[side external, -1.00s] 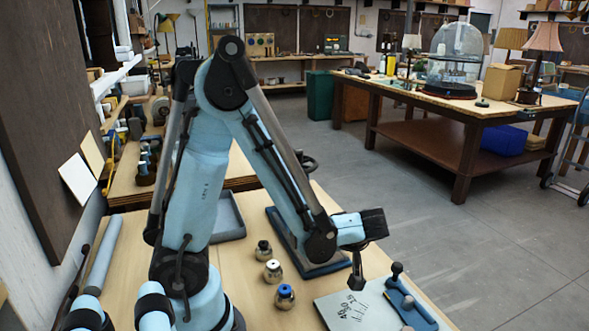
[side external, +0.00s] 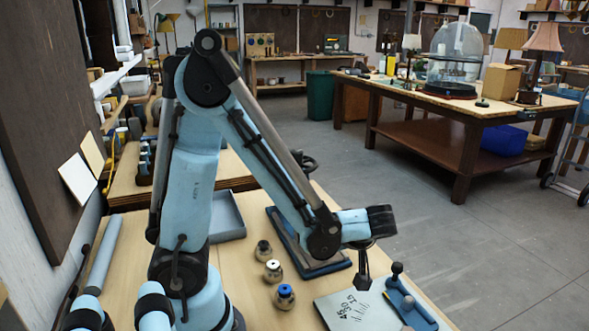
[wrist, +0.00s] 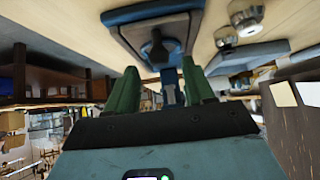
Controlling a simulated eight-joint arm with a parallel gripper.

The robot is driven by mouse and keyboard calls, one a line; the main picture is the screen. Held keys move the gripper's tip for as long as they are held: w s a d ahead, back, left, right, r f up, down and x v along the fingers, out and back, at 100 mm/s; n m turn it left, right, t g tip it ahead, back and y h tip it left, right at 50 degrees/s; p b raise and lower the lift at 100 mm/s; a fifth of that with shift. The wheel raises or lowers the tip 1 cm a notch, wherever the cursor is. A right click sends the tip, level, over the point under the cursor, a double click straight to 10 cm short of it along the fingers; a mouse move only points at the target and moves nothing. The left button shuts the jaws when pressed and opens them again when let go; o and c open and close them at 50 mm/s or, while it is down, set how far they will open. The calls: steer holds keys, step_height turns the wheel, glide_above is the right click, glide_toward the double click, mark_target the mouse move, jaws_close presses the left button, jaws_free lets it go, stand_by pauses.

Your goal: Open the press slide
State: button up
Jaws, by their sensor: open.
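My gripper (wrist: 160,82) shows in the wrist view as two green fingers standing apart, with nothing seen held between them. A blue-framed base (wrist: 122,14) with a dark part in its middle lies ahead of the fingertips, apart from them as far as I can tell. In the side view the blue-edged base (side external: 325,268) lies on the bench behind my forearm. A dark round handle (side external: 309,164) shows above my forearm, and most of what is below it is hidden. I cannot make out the press slide itself or how far it stands open.
Several small bottles (side external: 285,296) stand left of the base. A grey tray (side external: 228,222) lies behind them. A marked pale board (side external: 350,309) and a blue fixture with dark knobs (side external: 408,302) sit at the front right. Bare bench lies around the bottles.

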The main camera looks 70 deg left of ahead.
steer(key=v, duration=1)
steer(key=shift+a+f, duration=0.1)
steer(key=m+t+h, duration=0.2)
steer(key=m+h, duration=0.1)
steer(key=m, duration=0.3)
steer(key=d+m+t+h, duration=0.1)
steer(key=m+t+h, duration=0.1)
steer(key=m, duration=0.4)
steer(key=d+m+t+h, duration=0.1)
steer(key=m+t+h, duration=0.2)
steer(key=m, duration=0.3)
steer(key=shift+r+h, duration=0.25)
steer(key=shift+h, duration=0.25)
